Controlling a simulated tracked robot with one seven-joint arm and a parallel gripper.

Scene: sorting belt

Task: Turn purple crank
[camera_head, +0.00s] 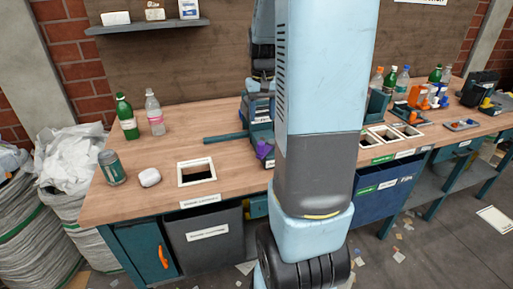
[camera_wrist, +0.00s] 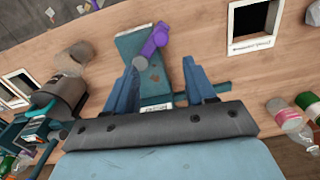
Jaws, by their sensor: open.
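The purple crank (camera_wrist: 154,41) sits on top of a teal housing (camera_wrist: 132,46) on the wooden bench. In the head view the crank (camera_head: 264,149) shows just left of my arm, near the bench's front edge. My gripper (camera_wrist: 159,65) is open and empty, its two blue fingers spread over the teal housing. In the wrist view the crank lies just beyond the gap between the fingertips, with no visible contact. In the head view my arm hides part of the housing, and I cannot clearly make out my fingers there.
A white-framed opening (camera_head: 197,172) is in the bench left of the crank. A can (camera_head: 111,167), a white lump (camera_head: 149,177), a green bottle (camera_head: 126,116) and a clear bottle (camera_head: 154,112) stand further left. A grey cylindrical machine part (camera_wrist: 60,97) is left in the wrist view.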

